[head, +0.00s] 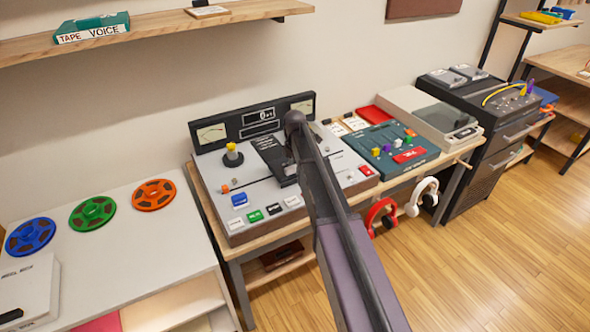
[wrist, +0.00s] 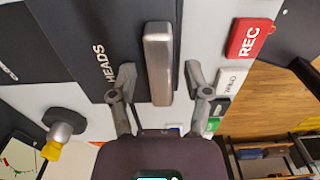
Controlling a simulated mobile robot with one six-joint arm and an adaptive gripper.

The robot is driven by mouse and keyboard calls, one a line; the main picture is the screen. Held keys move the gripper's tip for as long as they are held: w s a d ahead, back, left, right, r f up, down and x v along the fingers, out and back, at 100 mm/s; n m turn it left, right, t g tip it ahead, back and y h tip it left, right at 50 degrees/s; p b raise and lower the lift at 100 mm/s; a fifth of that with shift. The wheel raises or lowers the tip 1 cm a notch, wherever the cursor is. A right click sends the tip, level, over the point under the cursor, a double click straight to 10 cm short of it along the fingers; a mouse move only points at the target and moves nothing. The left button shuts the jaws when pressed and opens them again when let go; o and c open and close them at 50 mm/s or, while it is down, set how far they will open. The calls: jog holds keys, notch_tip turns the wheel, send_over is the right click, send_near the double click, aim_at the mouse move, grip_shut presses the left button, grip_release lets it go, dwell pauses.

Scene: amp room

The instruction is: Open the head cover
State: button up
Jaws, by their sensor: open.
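The head cover (wrist: 90,35) is a dark panel marked HEADS in the wrist view. In the head view the dark cover (head: 268,152) lies on the grey tape deck (head: 240,232), partly hidden by my arm. A silver bar handle (wrist: 158,60) runs along the cover's right side in the wrist view. My gripper (wrist: 160,80) is open, with one finger on each side of the handle's near end. Gaps show between the fingers and the bar. In the head view my arm hides the fingers.
A red REC button (wrist: 249,38) is right of my gripper. A knob with a yellow top (head: 232,154) stands left of the cover. A meter panel (head: 255,122) rises behind. A green mixer (head: 385,150) stands to the right; coloured reels (head: 93,213) lie on the left table.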

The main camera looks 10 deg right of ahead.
dwell(0.3)
grip_shut()
jog(key=w+a, duration=0.1)
jog(key=w, duration=0.3)
jog(key=w+a, duration=0.1)
jog(key=w, duration=0.2)
jog(key=w+a, duration=0.1)
jog(key=w, duration=0.3)
jog(key=shift+w+a, duration=0.3)
jog(key=shift+a, duration=0.1)
grip_release()
jog(key=shift+s, duration=0.15)
